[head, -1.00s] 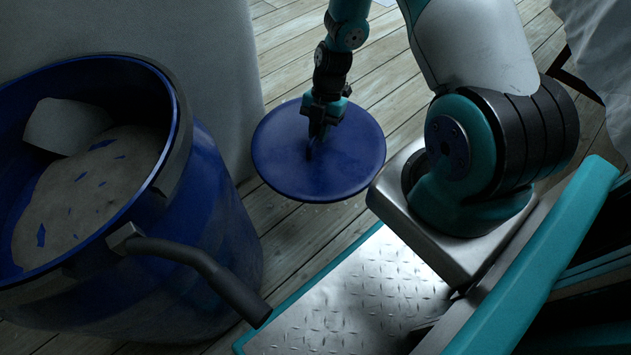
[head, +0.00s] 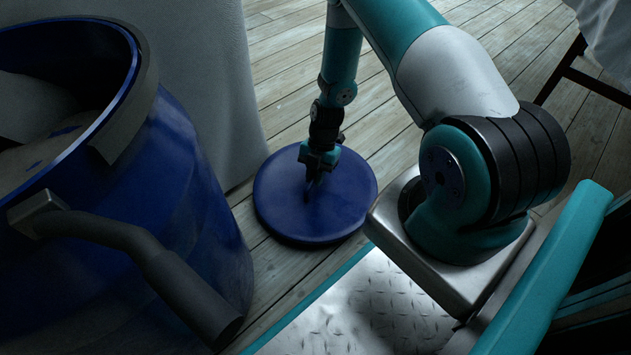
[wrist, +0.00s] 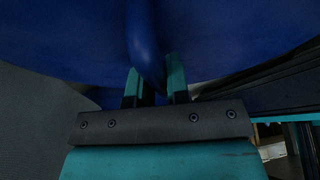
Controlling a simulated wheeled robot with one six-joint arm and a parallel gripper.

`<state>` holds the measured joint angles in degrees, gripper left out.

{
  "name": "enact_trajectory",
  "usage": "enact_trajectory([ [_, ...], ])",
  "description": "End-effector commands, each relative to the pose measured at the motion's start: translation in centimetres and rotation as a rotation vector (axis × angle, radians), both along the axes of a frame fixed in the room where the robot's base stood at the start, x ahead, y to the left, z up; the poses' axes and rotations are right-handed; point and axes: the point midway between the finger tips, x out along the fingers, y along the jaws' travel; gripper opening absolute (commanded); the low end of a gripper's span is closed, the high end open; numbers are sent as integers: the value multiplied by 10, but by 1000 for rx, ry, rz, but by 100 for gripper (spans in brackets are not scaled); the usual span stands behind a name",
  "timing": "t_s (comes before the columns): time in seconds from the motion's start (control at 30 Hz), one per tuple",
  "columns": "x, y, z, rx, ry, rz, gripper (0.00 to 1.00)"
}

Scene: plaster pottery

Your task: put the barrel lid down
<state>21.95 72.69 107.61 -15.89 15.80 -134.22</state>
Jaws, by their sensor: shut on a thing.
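The barrel lid (head: 338,215) is a round, dark blue disc with a raised handle. In the head view it lies level at the floor, or very close to it, between the barrel and my base. I cannot tell whether its whole rim touches the boards. My gripper (head: 314,182) points down over the lid and is shut on its handle. In the wrist view the blue handle (wrist: 146,45) sits between my fingers (wrist: 155,85), with the lid (wrist: 60,30) filling the upper part. The blue barrel (head: 190,190) stands open at the left.
A grey draped surface (head: 200,70) stands behind the barrel. Bare wooden floor (head: 285,75) lies behind the lid. A dark-legged piece with white cloth (head: 608,35) is at the upper right.

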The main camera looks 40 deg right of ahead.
Motion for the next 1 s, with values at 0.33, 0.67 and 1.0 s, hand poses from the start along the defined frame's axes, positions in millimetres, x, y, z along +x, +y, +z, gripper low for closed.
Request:
enact_trajectory([
  [0.33,1,0,-7,0,-1,0,0],
  [0.67,0,0,-7,0,-1,0,42],
  [1.0,6,-11,29,-1,-2,-2,42],
])
